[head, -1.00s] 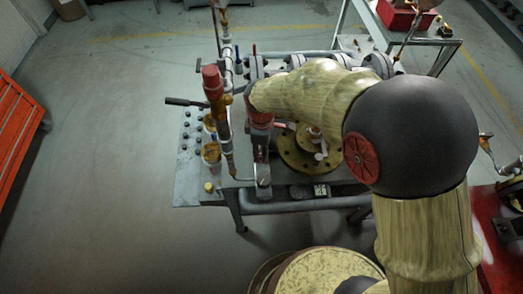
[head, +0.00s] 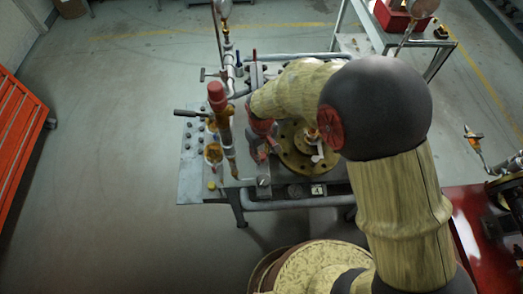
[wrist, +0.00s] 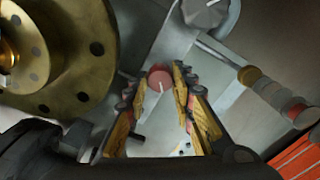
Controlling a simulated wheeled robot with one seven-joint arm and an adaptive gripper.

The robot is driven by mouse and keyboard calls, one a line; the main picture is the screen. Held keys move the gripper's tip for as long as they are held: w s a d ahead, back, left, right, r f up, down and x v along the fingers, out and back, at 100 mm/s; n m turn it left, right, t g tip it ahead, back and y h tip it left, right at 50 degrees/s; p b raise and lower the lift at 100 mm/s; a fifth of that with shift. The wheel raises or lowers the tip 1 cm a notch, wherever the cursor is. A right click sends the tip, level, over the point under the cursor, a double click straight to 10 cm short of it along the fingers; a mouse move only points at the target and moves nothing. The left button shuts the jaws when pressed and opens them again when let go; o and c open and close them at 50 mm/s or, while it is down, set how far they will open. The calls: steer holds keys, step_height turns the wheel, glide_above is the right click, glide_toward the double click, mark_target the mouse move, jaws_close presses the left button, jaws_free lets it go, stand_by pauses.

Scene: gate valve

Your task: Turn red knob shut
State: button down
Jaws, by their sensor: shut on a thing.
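The red knob (wrist: 160,76) with a white pointer line shows in the wrist view on a grey plate. It sits between the fingertips of my gripper (wrist: 161,86), which is shut on it. The yellow, worn fingers stand one on each side of the knob. In the head view my gripper (head: 265,146) is low over the bench beside the brass flange (head: 297,158). The red knob is hidden there behind my gripper and arm.
A grey knob (wrist: 206,12) is close beyond the red one. An upright pipe with a red cap (head: 217,97) stands left of my gripper, near a dark lever (head: 191,113). Floor at left is clear.

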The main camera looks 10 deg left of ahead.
mark_target(262, 155)
steer(key=m+p, duration=0.1)
steer(key=m, duration=0.2)
steer(key=shift+m, duration=0.4)
steer(key=shift+m+p, duration=0.85)
steer(key=shift+m, duration=1.05)
steer(key=c, duration=1.5)
jaws_free()
step_height(262, 155, up, 12)
steer(key=shift+f, duration=0.1)
